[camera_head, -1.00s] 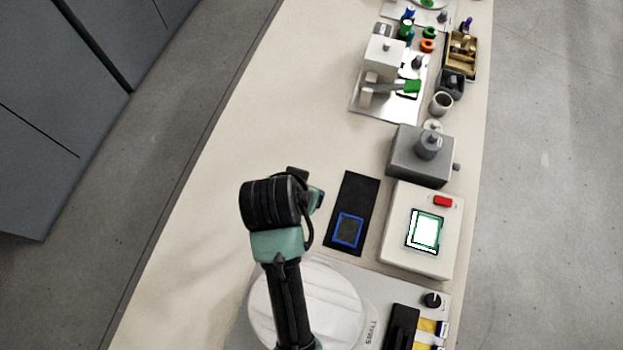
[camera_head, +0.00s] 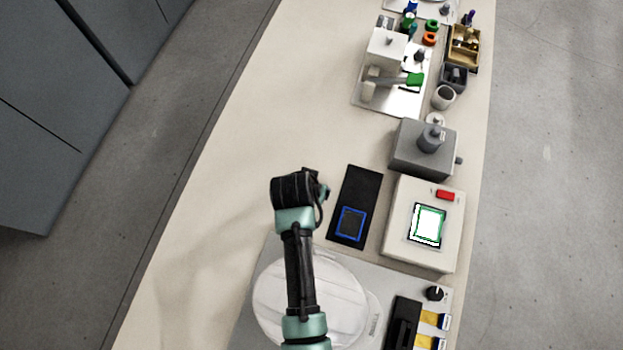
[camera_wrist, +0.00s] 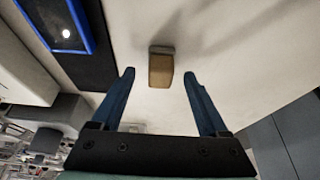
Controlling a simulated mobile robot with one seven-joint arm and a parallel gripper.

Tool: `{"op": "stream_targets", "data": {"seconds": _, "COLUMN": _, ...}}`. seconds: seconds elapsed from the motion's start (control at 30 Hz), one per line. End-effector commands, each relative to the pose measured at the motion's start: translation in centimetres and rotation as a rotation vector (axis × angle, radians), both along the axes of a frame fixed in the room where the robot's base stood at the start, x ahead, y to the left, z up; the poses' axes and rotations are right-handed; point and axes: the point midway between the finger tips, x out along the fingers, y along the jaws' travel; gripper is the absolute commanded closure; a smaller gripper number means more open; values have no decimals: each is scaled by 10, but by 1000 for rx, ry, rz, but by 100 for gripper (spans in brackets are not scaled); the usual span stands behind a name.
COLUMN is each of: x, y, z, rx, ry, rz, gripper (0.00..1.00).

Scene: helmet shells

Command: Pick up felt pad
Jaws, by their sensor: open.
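A small tan block with a greyish layer along its far side, which looks like the felt pad (camera_wrist: 161,68), lies on the pale bench in the wrist view. My gripper (camera_wrist: 159,75) is open, with its two blue fingers on either side of the block in the picture. A gap shows between the block and each finger. I cannot tell how far the fingertips are above the bench. In the head view my arm's dark wrist hides the block and the fingers.
A black mat (camera_head: 364,188) with a blue-framed square (camera_head: 350,224) lies just right of my arm. Beyond it stand a pale box with a lit screen (camera_head: 397,243) and a grey box (camera_head: 411,158). The bench on the left is clear.

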Motion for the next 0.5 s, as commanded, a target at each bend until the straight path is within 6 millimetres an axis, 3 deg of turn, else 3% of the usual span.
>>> {"op": "stream_targets", "data": {"seconds": 0.13, "x": 4, "y": -1, "z": -10, "rx": 0, "ry": -1, "rz": 0, "gripper": 22}}
{"op": "stream_targets", "data": {"seconds": 0.4, "x": 5, "y": -2, "z": -12, "rx": 0, "ry": -1, "rz": 0, "gripper": 22}}
{"op": "stream_targets", "data": {"seconds": 0.5, "x": 5, "y": -2, "z": -12, "rx": 0, "ry": -1, "rz": 0, "gripper": 40}}
